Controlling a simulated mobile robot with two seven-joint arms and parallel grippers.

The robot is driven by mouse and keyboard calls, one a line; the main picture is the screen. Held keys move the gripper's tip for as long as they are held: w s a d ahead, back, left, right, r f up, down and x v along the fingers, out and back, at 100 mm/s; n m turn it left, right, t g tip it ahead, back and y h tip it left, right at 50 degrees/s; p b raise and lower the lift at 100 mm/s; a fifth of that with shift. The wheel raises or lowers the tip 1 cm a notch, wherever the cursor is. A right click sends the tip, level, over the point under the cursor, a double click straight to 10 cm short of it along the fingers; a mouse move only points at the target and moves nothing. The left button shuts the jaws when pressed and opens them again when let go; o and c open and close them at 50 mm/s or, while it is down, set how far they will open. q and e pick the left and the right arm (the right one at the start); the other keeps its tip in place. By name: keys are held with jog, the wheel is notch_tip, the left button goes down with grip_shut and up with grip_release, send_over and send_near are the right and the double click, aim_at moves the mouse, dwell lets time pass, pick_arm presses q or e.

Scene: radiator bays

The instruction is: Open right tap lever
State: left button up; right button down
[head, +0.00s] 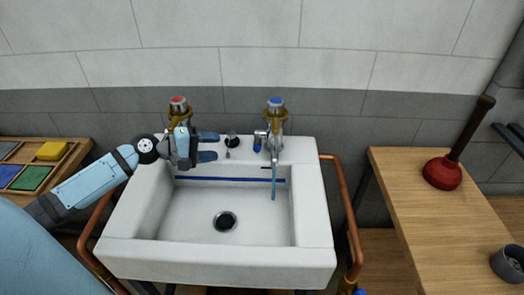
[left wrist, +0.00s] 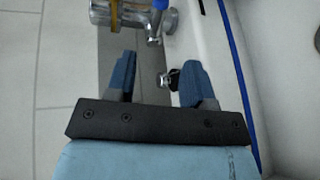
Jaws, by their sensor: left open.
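The right tap (head: 275,118) stands on the sink's back ledge, with a blue cap, a brass-coloured collar and a chrome body. Its blue-tipped lever (head: 257,144) hangs on the tap's left side. A thin bluish streak runs down below its spout; I cannot tell whether it is water. My left gripper (head: 210,146) is open and empty, pointing right, left of the lever and apart from it. In the left wrist view the tap (left wrist: 128,14) lies at the top, beyond the open fingers of my left gripper (left wrist: 158,62). My right gripper is not in view.
The left tap (head: 178,104), with a red cap, stands partly behind my left gripper. A black plug (head: 231,140) sits on the ledge between the taps. The white sink (head: 215,252) has copper pipes (head: 349,205) beside it. A plunger (head: 442,172) stands on the right bench.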

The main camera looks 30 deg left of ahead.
aim_at(257, 145)
pick_arm(q)
jog(key=x, duration=1.3)
jog(key=shift+w+d, duration=0.15)
jog(key=shift+r+p, duration=0.1)
jog(key=shift+p, duration=0.2)
grip_shut()
